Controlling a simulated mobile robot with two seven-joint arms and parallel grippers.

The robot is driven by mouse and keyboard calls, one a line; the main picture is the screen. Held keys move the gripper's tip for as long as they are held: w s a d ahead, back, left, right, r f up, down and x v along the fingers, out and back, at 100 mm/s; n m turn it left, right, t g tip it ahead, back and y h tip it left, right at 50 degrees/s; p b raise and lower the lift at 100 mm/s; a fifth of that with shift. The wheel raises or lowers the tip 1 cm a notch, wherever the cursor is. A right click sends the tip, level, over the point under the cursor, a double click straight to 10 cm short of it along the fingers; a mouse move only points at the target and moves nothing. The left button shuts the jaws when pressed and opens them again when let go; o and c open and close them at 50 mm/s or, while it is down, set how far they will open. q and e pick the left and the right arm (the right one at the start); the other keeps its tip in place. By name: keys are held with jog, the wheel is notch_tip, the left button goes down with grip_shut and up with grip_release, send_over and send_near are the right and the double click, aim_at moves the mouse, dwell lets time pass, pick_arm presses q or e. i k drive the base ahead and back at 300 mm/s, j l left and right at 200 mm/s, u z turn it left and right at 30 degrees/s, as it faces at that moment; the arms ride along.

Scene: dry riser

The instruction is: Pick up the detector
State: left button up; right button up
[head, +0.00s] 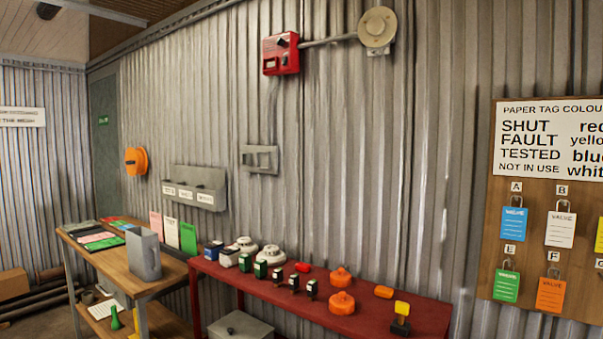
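Two white, round, domed units that look like smoke detectors stand near the left end of a red bench (387,320). One white detector (269,257) is nearer and partly overlaps small items in front. The other white detector (245,244) sits just behind it to the left. Two orange round domed pieces, one further back (340,276) and one nearer (341,302), sit further right on the bench; I cannot tell whether they are detectors or covers. Neither of my grippers is in view.
A wooden table (170,272) with a grey holder (144,254) adjoins on the left. A tag board (545,215) hangs right.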

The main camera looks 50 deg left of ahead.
aim_at(274, 258)
jog(key=j+u, duration=0.1)
jog(key=u, duration=0.25)
jog(key=j+u, duration=0.1)
jog(key=u, duration=0.3)
jog(key=i+j+u, duration=0.4)
jog(key=j+u, duration=0.2)
jog(key=j, duration=0.2)
jog(key=i+j, duration=0.3)
jog(key=i+j+u, duration=0.1)
jog(key=i+j, duration=0.2)
jog(key=j, duration=0.2)
